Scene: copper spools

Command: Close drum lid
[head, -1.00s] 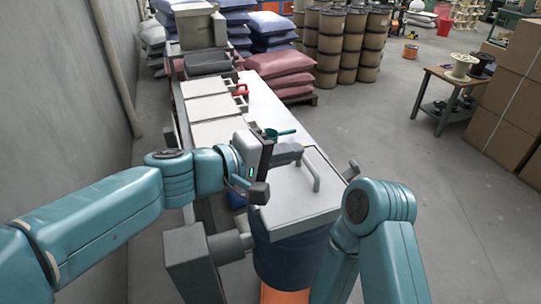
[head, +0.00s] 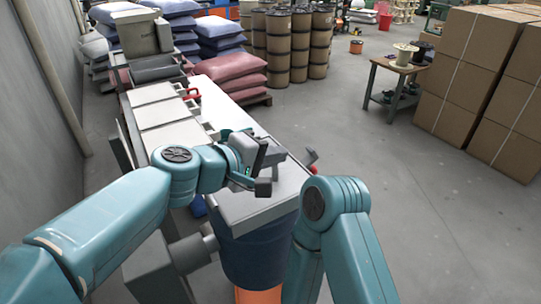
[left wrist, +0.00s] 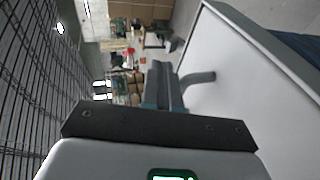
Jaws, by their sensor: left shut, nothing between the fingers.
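The dark blue drum (head: 262,262) stands at the front middle, below a flat light grey lid (head: 240,207). The lid appears to lie across the drum top; whether any gap remains under it I cannot tell. The lid (left wrist: 235,100) also fills the right of the left wrist view, with its grey handle (left wrist: 198,78) standing up from it. My left gripper (head: 278,156) is shut and empty above the lid, hiding the handle in the head view. In the left wrist view its closed fingers (left wrist: 165,85) are beside the handle; contact is unclear. My right gripper is out of view.
A long line of white-topped units (head: 160,112) with red handles runs back from the drum. A grey wall (head: 35,120) is close on the left. Cardboard boxes (head: 465,70) and a small wooden table (head: 395,78) stand at right. The floor between is clear.

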